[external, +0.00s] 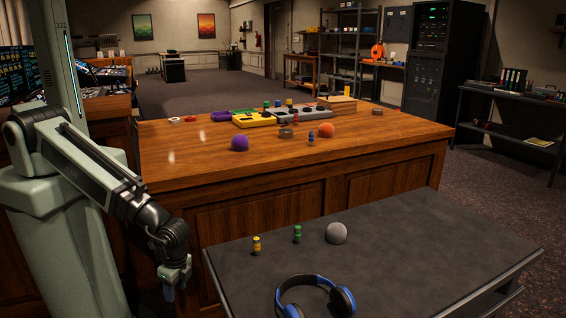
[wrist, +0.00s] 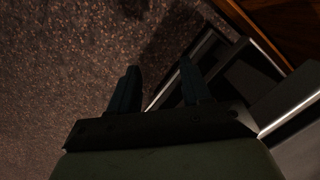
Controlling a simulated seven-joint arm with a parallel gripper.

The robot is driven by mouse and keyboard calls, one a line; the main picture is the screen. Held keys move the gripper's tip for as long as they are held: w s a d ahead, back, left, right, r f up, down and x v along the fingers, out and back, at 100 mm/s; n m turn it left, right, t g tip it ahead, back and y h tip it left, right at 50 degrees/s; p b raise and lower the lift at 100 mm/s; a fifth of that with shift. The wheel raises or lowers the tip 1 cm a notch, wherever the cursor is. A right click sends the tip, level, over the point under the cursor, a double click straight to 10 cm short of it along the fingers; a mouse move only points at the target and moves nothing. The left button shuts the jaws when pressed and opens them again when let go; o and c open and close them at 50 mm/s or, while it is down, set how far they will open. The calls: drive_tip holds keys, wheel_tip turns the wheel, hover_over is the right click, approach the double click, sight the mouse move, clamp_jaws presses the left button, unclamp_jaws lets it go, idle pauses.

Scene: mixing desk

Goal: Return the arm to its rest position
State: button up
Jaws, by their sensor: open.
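My gripper (external: 174,283) hangs low at the left in the external view, pointing down beside the left edge of the dark side table (external: 400,255).
On the side table are a yellow peg (external: 256,246), a green peg (external: 297,234), a grey dome (external: 337,233) and blue headphones (external: 316,296). The wooden desk (external: 200,165) holds a purple ball (external: 240,143), an orange ball (external: 326,130) and several small items.

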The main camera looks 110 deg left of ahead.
drive_tip(key=s+f+g, duration=0.2)
drive_tip(key=s+f, duration=0.4)
drive_tip(key=s, duration=0.5)
drive_tip(key=s+f+g, duration=0.2)
drive_tip(key=s+f, duration=0.4)
drive_tip(key=s, duration=0.5)
drive_tip(key=shift+f+g, duration=0.2)
drive_tip(key=shift+g, duration=0.1)
